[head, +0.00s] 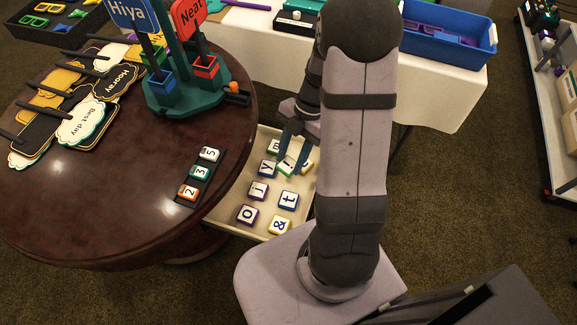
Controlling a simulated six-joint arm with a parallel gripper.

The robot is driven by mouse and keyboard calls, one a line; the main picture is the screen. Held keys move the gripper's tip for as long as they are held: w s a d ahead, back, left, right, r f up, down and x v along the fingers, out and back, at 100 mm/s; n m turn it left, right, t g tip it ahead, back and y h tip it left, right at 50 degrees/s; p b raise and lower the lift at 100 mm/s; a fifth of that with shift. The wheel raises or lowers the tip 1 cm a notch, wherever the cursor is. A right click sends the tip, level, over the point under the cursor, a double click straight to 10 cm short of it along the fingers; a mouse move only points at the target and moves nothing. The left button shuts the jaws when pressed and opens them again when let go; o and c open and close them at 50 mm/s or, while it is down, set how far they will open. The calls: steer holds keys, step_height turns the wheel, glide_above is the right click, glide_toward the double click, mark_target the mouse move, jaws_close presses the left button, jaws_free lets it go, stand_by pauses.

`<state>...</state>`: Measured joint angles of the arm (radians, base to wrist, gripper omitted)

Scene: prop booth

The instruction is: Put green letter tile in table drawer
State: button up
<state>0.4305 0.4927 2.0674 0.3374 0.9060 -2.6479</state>
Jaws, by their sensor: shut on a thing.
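My gripper (291,152) points down over the open table drawer (232,196), a cream tray pulled out from the round dark table. Its fingers are shut on a small green letter tile (285,167), partly hidden by the fingers. The tile is in or just above the drawer, among other letter tiles; I cannot tell whether it touches the drawer floor. In the drawer lie several tiles, including "y" (268,169), "j" (258,190), "t" (288,200), "o" (247,215) and "&" (280,225). My arm hides the drawer's right part.
The round table (110,215) holds a rack of number tiles (199,172), a green stand with signs (185,98) and several paper signs (85,122). A white-clothed table (445,97) with a blue bin (450,45) stands behind. A shelf is at right.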

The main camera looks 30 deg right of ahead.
mark_target(291, 166)
steer(key=shift+f, duration=2.25)
steer(key=shift+f, duration=0.15)
steer(key=o, duration=0.7)
steer(key=shift+o, duration=0.2)
steer(key=v, duration=1.2)
steer(key=shift+r, duration=0.2)
steer(key=shift+a, duration=0.1)
